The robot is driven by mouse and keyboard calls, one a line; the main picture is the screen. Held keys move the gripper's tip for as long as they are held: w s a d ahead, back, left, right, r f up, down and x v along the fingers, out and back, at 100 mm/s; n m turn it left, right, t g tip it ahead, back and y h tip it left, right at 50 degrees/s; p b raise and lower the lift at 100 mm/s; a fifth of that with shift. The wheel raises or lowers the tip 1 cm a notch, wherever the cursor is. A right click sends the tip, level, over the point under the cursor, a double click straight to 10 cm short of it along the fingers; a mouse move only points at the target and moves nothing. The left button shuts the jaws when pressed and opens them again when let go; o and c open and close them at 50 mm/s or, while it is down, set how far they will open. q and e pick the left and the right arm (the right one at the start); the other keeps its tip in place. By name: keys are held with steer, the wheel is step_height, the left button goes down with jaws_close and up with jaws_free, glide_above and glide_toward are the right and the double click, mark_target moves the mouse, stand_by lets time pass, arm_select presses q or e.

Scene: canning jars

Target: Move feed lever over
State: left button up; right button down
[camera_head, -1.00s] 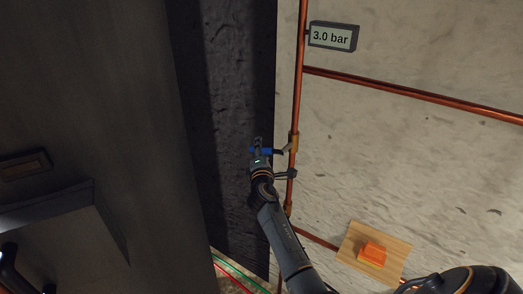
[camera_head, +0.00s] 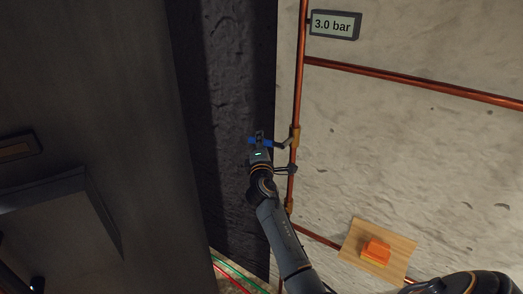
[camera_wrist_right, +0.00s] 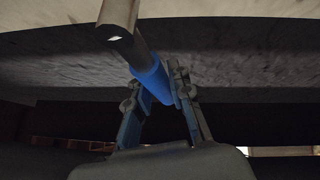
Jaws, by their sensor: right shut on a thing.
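The feed lever has a blue grip (camera_head: 265,142) that sticks out to the left from a brass valve body (camera_head: 294,137) on the vertical copper pipe (camera_head: 298,80). My right gripper (camera_head: 258,143) is at the lever's outer end. In the right wrist view the blue grip (camera_wrist_right: 155,80) lies between the two fingers of my right gripper (camera_wrist_right: 160,95), which are shut on it. The lever's grey stem runs up from the grip to a rounded metal part (camera_wrist_right: 118,15). My left gripper is not in view.
A display (camera_head: 335,24) at the top reads 3.0 bar. A copper branch pipe (camera_head: 410,82) runs right along the pale wall. A wooden board (camera_head: 355,245) with an orange block (camera_head: 376,249) is at lower right. A dark panel (camera_head: 110,90) fills the left.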

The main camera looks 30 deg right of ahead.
steer(key=shift+r, duration=0.1)
steer(key=c, duration=1.2)
jaws_free()
steer(key=v, duration=1.2)
